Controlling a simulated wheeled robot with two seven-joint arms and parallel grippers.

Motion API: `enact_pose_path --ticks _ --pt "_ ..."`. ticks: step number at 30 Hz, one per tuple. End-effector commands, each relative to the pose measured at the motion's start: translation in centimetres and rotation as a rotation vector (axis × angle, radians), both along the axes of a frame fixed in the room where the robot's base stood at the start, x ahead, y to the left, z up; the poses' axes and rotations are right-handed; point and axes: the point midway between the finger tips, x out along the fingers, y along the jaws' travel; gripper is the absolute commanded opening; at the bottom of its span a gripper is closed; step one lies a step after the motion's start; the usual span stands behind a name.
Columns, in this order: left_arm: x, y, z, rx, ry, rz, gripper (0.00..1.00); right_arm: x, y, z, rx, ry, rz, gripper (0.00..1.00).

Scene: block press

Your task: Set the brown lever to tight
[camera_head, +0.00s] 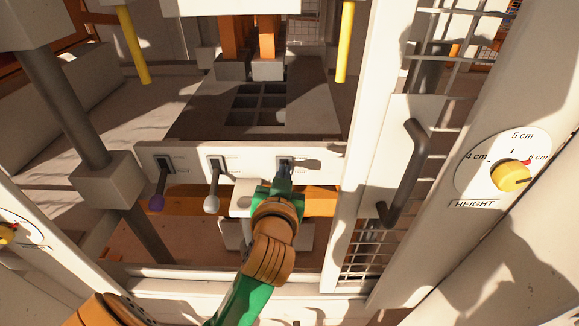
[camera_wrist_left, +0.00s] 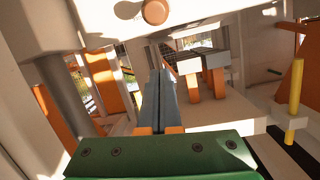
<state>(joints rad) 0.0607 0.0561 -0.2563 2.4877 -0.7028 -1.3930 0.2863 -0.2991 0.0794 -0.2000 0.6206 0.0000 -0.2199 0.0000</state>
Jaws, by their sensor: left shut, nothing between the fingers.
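My left gripper (camera_head: 285,168) is shut and empty, in front of the third, rightmost lever slot of the white panel (camera_head: 320,158). Its closed fingers (camera_wrist_left: 158,82) point forward in the left wrist view. A round brown knob (camera_wrist_left: 155,11), which looks like the end of the brown lever, shows above the fingertips against a white surface, apart from them in the picture. In the head view the brown lever is hidden behind my gripper and arm, so I cannot tell its setting. My right gripper is not in view.
A purple-knobbed lever (camera_head: 157,202) and a white-knobbed lever (camera_head: 211,204) hang from the same panel, left of my gripper. A door handle (camera_head: 405,170) and a yellow height dial (camera_head: 510,175) are at right. Yellow rods (camera_head: 345,40) hang beyond the panel.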

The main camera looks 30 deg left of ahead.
Motion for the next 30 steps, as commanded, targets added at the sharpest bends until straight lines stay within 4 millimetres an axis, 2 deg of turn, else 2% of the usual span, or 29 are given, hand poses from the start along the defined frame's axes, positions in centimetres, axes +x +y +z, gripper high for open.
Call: enact_pose_path --ticks 5,8,20,24,30 --pt "0.2 0.1 -0.1 0.003 0.001 -0.001 0.0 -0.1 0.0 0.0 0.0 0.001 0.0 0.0" --pt "1.2 0.6 -0.3 0.006 0.002 -0.002 0.0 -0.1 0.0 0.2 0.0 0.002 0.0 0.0" --pt "8.6 4.6 -2.3 0.004 0.004 0.0 0.0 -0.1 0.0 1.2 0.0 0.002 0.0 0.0" --pt "7.4 4.2 -4.4 0.003 0.008 -0.005 0.0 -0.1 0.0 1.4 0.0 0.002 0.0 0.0" --pt "6.5 4.0 -5.7 0.003 0.004 -0.004 0.0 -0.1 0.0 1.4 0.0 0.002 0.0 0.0"
